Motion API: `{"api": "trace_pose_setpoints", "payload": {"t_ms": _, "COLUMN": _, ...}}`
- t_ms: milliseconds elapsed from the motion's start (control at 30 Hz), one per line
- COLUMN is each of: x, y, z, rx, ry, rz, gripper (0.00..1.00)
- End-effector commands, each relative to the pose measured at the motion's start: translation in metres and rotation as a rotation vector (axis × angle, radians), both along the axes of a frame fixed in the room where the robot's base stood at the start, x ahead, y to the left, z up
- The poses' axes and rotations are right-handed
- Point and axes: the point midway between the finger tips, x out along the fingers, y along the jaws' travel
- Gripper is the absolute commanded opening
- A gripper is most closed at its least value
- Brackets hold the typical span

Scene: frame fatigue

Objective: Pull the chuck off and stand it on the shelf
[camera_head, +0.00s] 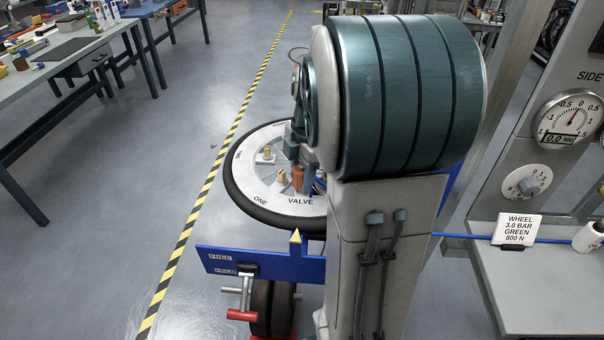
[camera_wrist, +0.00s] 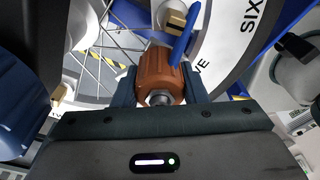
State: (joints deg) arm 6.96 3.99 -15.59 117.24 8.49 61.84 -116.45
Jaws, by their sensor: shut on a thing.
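The chuck is an orange-brown ribbed body (camera_wrist: 160,72) with a metal nut end, in the middle of the wrist view. My gripper (camera_wrist: 160,84) is shut on it, one dark finger on each side. A blue piece (camera_wrist: 183,38) crosses its far end. In the head view the chuck (camera_head: 298,178) shows below my gripper (camera_head: 300,155), over the wheel (camera_head: 262,200) near the printed word VALVE. My arm hides much of the wheel. Whether the chuck still sits on a valve is hidden. A grey ledge (camera_head: 545,290) at right may be the shelf.
A blue plate (camera_head: 270,264) with a yellow pointer stands in front of the wheel. A sign (camera_head: 513,229), a white cylinder (camera_head: 588,238) and a blue line (camera_head: 470,238) are by the ledge, under a gauge (camera_head: 568,118). Brass blocks (camera_head: 266,154) stand on the wheel. Floor at left is clear.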

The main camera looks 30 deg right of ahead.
Motion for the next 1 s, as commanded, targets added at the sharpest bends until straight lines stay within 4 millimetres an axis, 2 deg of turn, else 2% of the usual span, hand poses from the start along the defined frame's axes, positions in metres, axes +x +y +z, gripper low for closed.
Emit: {"api": "trace_pose_setpoints", "payload": {"t_ms": 1000, "x": 0.000, "y": 0.000, "z": 0.039, "rx": 0.000, "ry": -0.001, "rz": 0.000, "gripper": 0.12}}
